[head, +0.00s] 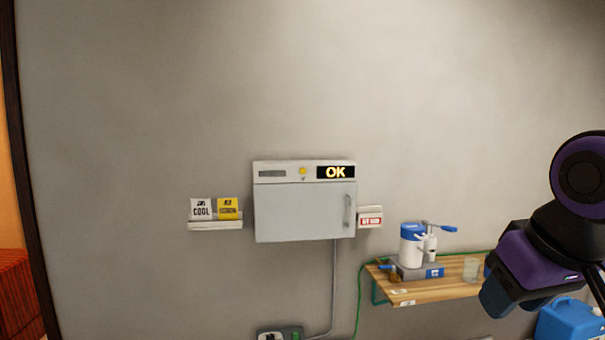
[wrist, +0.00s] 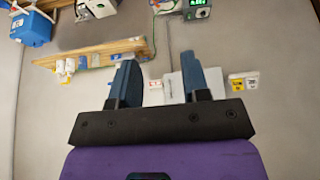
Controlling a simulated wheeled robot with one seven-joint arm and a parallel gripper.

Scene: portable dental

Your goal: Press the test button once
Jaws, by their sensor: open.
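A white wall cabinet (head: 270,215) has a small round yellow button (head: 303,171) on its top strip, beside a black display (head: 336,172) reading OK. A box with a green part (head: 297,333) sits low on the wall, cut by the bottom edge; the wrist view shows it with a lit green display (wrist: 197,3). No test label is readable, so I cannot tell which holds the test button. My gripper (head: 497,300) is at the right, far from both and touching nothing. In the wrist view its blue fingers (wrist: 158,60) are apart and empty, with the cabinet (wrist: 172,88) behind.
A wooden shelf (head: 440,292) at lower right holds a blue-and-white device (head: 412,245) and a glass (head: 471,269). A blue jug (head: 570,320) stands below my arm. A small ledge (head: 215,225) holds COOL and yellow cards. The wall above is bare.

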